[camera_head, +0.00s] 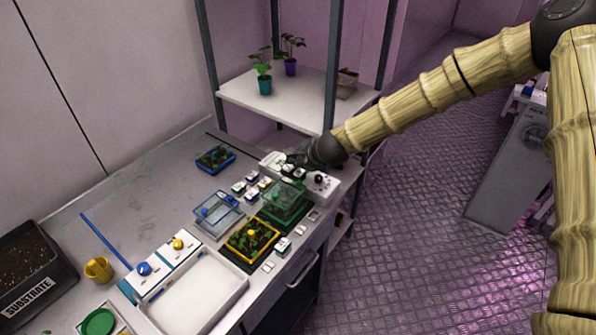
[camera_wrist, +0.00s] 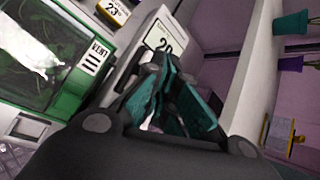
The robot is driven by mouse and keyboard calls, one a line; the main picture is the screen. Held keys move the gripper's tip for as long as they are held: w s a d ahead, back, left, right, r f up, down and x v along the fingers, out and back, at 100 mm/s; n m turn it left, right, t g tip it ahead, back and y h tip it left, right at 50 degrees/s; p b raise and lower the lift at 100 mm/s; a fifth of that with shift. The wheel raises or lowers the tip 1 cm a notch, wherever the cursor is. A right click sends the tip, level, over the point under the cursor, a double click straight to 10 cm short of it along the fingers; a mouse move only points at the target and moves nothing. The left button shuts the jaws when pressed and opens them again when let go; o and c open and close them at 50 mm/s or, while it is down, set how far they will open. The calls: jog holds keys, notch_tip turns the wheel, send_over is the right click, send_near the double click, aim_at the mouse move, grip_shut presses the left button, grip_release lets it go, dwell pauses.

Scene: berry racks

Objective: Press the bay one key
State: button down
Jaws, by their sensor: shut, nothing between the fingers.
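My gripper (camera_head: 294,159) is over the far right end of the bench, close to a white device (camera_head: 273,162). In the wrist view my gripper (camera_wrist: 172,92) shows dark teal fingers drawn together with nothing held. Just beyond the fingertips is a white panel (camera_wrist: 161,36) reading "20", partly hidden by them. I cannot make out a key marked bay one in either view; it may be hidden behind my gripper. Contact between the fingertips and the panel cannot be told.
A green tray with a clear lid (camera_head: 287,197) stands near my gripper; a "VENT" label (camera_wrist: 95,57) shows beside it. A white box with a black knob (camera_head: 322,185) is to the right. A shelf (camera_head: 290,100) with potted plants rises behind. The bench's back left is fairly clear.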

aim_at(296, 174)
notch_tip(296, 174, up, 5)
jog(key=p, duration=0.2)
jog(key=shift+p, duration=0.35)
